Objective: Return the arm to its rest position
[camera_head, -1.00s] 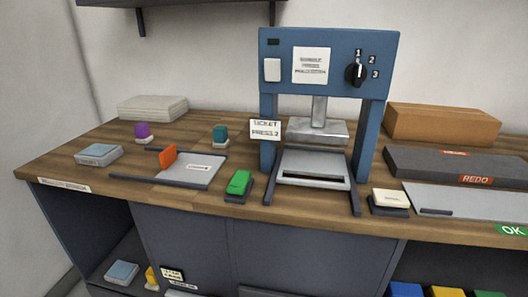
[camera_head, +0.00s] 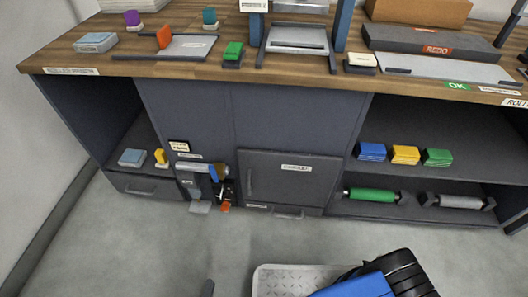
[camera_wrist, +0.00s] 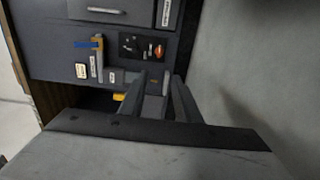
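My gripper (camera_wrist: 161,76) shows in the wrist view, its two dark fingers apart with a gap between the tips. I see nothing held in it. Beyond the fingers is the dark front of the counter cabinet (camera_wrist: 60,30), seen turned. In the head view, my blue and black arm (camera_head: 375,282) shows in part at the bottom, over my own metal deck. The gripper cannot be made out clearly there.
The wooden counter (camera_head: 60,57) holds the press, stamps and trays. Below, a shelf holds blue (camera_head: 371,152), yellow (camera_head: 404,155) and green (camera_head: 437,157) blocks above a green roller (camera_head: 372,195). Grey floor (camera_head: 150,240) is clear in front.

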